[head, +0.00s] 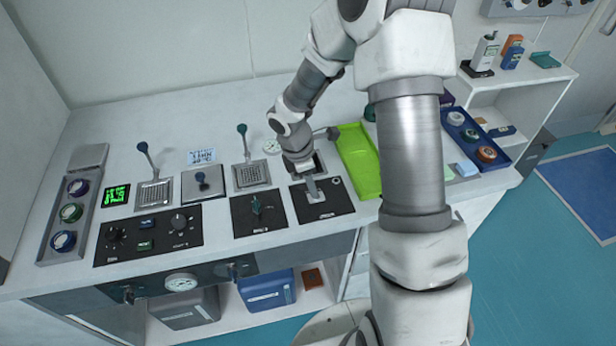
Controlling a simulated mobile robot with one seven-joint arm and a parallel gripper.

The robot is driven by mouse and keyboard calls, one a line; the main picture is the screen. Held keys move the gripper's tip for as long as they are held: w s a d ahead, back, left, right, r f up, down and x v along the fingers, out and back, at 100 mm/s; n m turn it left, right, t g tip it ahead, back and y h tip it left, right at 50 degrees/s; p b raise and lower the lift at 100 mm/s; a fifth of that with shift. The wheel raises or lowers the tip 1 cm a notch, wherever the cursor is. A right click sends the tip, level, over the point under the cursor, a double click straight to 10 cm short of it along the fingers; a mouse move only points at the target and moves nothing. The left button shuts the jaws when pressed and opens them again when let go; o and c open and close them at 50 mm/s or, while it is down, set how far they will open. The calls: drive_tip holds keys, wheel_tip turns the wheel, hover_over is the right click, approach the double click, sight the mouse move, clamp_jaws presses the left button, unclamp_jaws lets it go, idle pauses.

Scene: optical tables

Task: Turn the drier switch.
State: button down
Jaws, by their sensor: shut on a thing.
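My gripper (314,193) points down at a small black panel (341,203) on the white bench and is shut on the switch there. The fingers hide most of this switch, so its angle cannot be seen. The lettering on the panel is too small to read, so I cannot confirm from it that this is the drier switch. A similar black panel to the left carries a dark switch knob (257,206), which stands free of my gripper.
A lime-green tray (357,155) lies close to the right of my gripper. Levers on grated plates (252,175) stand to its left. Further left are a black control panel (148,233) and a green display (116,195). A blue tray (470,130) holds round items at right.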

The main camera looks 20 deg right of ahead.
drive_tip(key=d+r+y+p, duration=0.1)
drive_tip(key=y+p, duration=0.1)
drive_tip(key=p, duration=0.2)
drive_tip(key=shift+d, duration=0.15)
drive_tip(key=y+p, duration=0.1)
drive_tip(key=p, duration=0.1)
drive_tip(key=d+y+p, duration=0.1)
drive_tip(key=y+p, duration=0.1)
drive_tip(key=shift+d+f, duration=0.1)
drive_tip(key=shift+f, duration=0.1)
drive_tip(key=y, duration=0.1)
drive_tip(key=d+y, duration=0.1)
drive_tip(key=y, duration=0.1)
drive_tip(key=shift+f+p, duration=0.3)
drive_tip(key=shift+f, duration=0.1)
drive_tip(key=shift+d+f+y+b, duration=0.2)
drive_tip(key=shift+d+y+b, duration=0.3)
drive_tip(key=shift+y, duration=0.4)
drive_tip(key=c, duration=0.6)
unclamp_jaws()
drive_tip(key=shift+c, duration=0.2)
